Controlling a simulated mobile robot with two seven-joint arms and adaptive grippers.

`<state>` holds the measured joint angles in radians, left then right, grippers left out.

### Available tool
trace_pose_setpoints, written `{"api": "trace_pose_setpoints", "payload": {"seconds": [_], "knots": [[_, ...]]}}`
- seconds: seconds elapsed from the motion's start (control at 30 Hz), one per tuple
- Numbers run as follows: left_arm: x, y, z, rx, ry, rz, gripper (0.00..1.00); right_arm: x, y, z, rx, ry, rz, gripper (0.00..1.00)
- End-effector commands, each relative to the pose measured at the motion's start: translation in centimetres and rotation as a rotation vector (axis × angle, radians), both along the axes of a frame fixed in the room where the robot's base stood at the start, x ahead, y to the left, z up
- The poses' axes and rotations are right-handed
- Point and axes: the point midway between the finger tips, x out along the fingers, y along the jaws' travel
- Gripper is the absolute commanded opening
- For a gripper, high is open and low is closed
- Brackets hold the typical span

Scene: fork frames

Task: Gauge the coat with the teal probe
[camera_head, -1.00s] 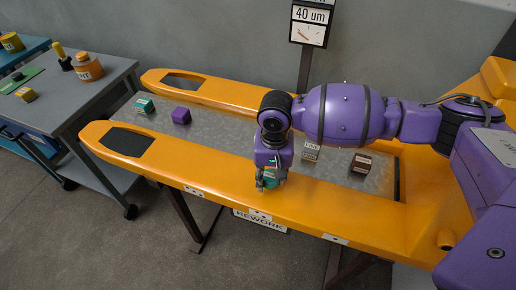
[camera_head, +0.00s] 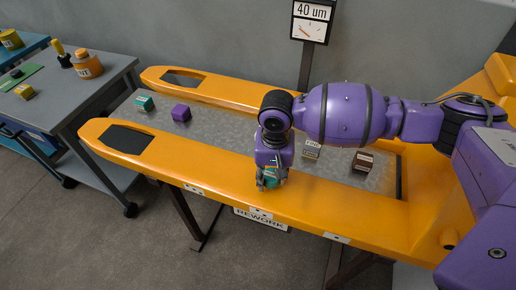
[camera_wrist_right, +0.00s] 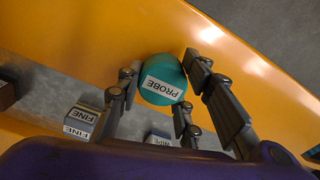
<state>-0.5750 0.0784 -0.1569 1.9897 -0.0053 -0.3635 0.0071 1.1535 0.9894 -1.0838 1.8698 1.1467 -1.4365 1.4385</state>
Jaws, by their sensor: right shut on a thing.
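My right gripper (camera_head: 269,183) is shut on the teal probe (camera_wrist_right: 160,85), whose round end carries a PROBE label in the right wrist view. In the head view the probe is mostly hidden by the fingers. The gripper points down at the near arm of the orange-coated fork frame (camera_head: 330,215). I cannot tell whether the probe's tip touches the coat. The gauge display (camera_head: 311,13) on a post at the back reads 40 um, above a dial with a needle. My left gripper is not in view.
On the grey surface between the fork arms lie a teal block (camera_head: 145,103), a purple block (camera_head: 181,112), a grey FINE block (camera_head: 311,150) and a dark brown block (camera_head: 362,162). A REWORK sign (camera_head: 259,219) hangs below the near arm. A grey cart (camera_head: 100,85) stands left.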

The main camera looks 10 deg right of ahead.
Motion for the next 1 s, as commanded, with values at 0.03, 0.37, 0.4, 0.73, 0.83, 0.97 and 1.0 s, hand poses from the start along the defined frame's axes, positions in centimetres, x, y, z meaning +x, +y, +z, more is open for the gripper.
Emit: {"api": "trace_pose_setpoints", "payload": {"seconds": [0.03,0.37,0.4,0.73,0.83,0.97,1.0], "knots": [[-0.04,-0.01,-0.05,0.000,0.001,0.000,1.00,-0.03,0.00,-0.10,0.000,0.001,0.000,0.13],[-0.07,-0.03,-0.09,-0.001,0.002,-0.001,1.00,-0.01,-0.01,-0.50,0.000,0.000,0.000,0.13],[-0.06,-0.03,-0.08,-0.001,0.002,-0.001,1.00,0.00,-0.01,-0.55,0.000,0.000,-0.001,0.13],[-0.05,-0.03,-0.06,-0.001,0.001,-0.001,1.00,-0.01,-0.01,-0.94,0.000,0.000,-0.001,0.13],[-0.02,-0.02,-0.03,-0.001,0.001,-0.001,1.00,-0.01,-0.01,-0.94,0.000,0.000,0.000,0.13],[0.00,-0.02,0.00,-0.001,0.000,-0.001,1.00,-0.02,-0.01,-0.94,0.000,0.000,0.000,0.13],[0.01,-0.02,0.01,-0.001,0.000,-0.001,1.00,-0.02,-0.01,-0.94,0.000,0.000,0.000,0.13]]}}
